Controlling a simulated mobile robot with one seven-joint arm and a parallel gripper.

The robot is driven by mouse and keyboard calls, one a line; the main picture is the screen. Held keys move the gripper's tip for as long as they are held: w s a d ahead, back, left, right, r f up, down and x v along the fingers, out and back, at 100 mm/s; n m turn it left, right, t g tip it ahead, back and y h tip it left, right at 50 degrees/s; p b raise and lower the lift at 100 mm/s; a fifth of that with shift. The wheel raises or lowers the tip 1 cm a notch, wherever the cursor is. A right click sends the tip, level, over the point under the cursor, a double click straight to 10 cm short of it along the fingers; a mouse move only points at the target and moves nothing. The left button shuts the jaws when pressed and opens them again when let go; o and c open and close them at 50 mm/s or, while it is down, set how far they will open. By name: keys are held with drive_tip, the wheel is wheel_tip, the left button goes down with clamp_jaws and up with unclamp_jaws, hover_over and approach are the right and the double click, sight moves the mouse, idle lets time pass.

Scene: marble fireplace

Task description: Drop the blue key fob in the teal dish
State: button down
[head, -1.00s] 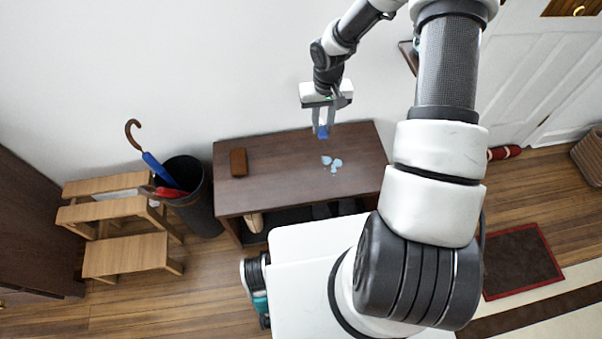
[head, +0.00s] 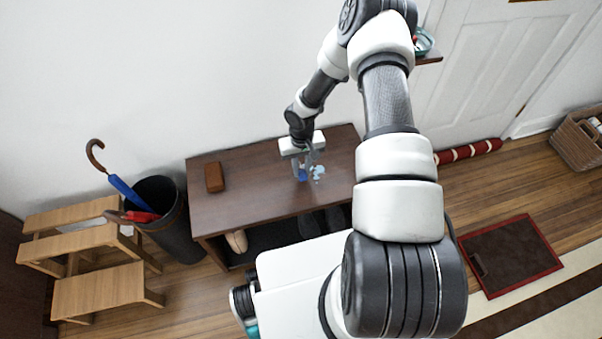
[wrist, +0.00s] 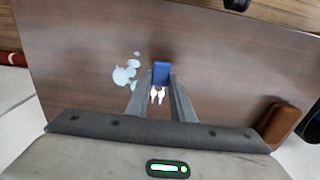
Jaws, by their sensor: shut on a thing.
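The blue key fob (head: 301,174) is held between the fingertips of my gripper (head: 307,171), above the dark bench. In the wrist view the blue key fob (wrist: 161,71) sticks out past the fingertips, with silvery keys (wrist: 157,95) hanging between the fingers. My gripper (wrist: 160,84) is shut on it. The teal dish (head: 423,42) sits on a small wall shelf at the upper right of the head view, beside my arm and partly hidden by it. My gripper is well to the left of the dish and lower.
The dark bench (head: 240,197) carries a brown case (head: 214,177) and pale blue splotches (wrist: 125,75). A black umbrella bin (head: 170,225) and a wooden step stool (head: 95,290) stand at left. The small shelf (head: 430,58) is near the white door (head: 500,60).

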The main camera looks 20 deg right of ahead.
drive_tip(key=shift+f, duration=1.15)
drive_tip(key=shift+f+b, duration=0.25)
drive_tip(key=shift+b, duration=0.15)
drive_tip(key=c, duration=1.5)
unclamp_jaws()
drive_tip(key=shift+c, duration=0.2)
drive_tip(key=shift+r, duration=0.1)
